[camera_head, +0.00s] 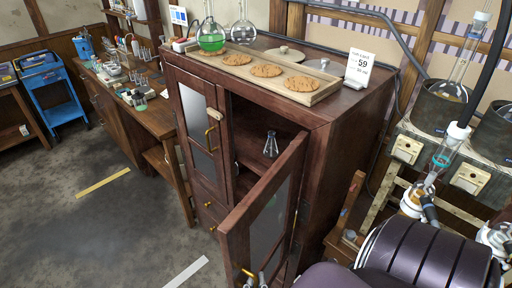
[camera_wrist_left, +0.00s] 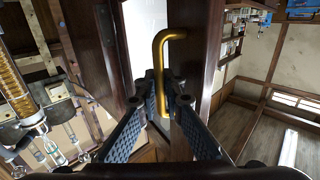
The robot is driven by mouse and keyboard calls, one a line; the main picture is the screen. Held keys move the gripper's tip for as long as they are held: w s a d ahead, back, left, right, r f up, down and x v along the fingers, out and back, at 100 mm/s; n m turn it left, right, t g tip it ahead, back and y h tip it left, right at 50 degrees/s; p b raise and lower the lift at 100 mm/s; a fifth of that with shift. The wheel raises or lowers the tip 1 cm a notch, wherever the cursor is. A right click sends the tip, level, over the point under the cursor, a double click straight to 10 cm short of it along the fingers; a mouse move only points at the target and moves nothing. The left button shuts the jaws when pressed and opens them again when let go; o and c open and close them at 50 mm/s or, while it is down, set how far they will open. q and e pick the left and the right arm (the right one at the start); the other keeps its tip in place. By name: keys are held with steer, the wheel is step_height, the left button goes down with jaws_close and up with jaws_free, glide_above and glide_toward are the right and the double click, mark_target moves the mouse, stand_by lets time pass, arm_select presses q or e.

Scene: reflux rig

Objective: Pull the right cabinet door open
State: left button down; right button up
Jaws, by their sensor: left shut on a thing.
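The dark wooden cabinet (camera_head: 345,140) stands in the middle of the head view. Its right door (camera_head: 268,205), with a glass pane, stands swung wide open toward me. Its left door (camera_head: 200,125) is closed and has a brass handle (camera_head: 209,138). My left gripper (camera_head: 256,280) is at the bottom edge of the head view, at the right door's outer face. In the left wrist view, my left gripper (camera_wrist_left: 163,98) is shut on the brass door handle (camera_wrist_left: 167,37), its blue fingers on either side of the bar. My right gripper is not in view.
A small flask (camera_head: 271,145) stands inside the open cabinet. A tray (camera_head: 325,95) of brown pastries and round flasks, one green (camera_head: 211,36), sit on top. Glassware rigs (camera_head: 440,160) stand at right.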

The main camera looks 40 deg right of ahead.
arm_select(q)
steer(key=c, duration=2.3)
jaws_free()
steer(key=shift+c, duration=0.2)
steer(key=shift+s+a, duration=0.15)
steer(key=v, duration=1.1)
steer(key=shift+s+a, duration=0.25)
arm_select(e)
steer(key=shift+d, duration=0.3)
